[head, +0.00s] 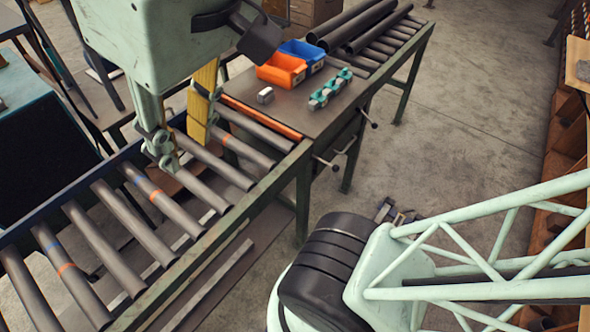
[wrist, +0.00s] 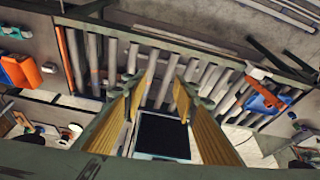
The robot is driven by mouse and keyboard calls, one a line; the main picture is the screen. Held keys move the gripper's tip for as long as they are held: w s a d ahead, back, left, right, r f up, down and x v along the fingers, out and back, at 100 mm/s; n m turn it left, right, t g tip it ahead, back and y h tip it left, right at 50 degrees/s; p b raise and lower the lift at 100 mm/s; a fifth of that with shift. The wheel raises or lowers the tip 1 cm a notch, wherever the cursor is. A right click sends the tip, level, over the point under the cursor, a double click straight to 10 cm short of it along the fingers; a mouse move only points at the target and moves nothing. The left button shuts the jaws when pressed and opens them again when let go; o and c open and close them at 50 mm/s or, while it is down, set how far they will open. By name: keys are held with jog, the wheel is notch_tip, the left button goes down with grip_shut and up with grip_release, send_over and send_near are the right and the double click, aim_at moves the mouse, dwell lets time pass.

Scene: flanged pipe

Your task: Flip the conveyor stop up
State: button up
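The conveyor (head: 133,305) carries a row of grey rollers. A long orange bar (head: 262,117), which looks like the conveyor stop, lies low across the conveyor between the last roller and a flat dark plate. It also shows upright at the left of the wrist view (wrist: 70,62). My gripper (head: 182,148) hangs over the rollers, to the left of the bar and apart from it. Its two yellow-padded fingers are wide apart with nothing held between them, as the wrist view also shows (wrist: 161,95). The bar's far end is close behind one finger in the head view.
On the plate (head: 309,120) stand an orange bin (head: 281,70), a blue bin (head: 303,54), a small grey block (head: 265,95) and a teal-and-grey part (head: 330,89). Dark pipes (head: 362,25) lie on rollers beyond. Open floor (head: 470,110) is at the right.

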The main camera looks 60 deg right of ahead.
jog(key=shift+s+f+b, duration=0.25)
jog(key=shift+f+b, duration=0.45)
jog(key=shift+f, duration=0.45)
jog(key=c, duration=0.8)
notch_tip(320, 180, down, 7)
jog(key=b, duration=0.6)
jog(key=shift+r+b, duration=0.2)
jog(key=shift+b, duration=0.1)
grip_shut()
jog(key=shift+a, duration=0.1)
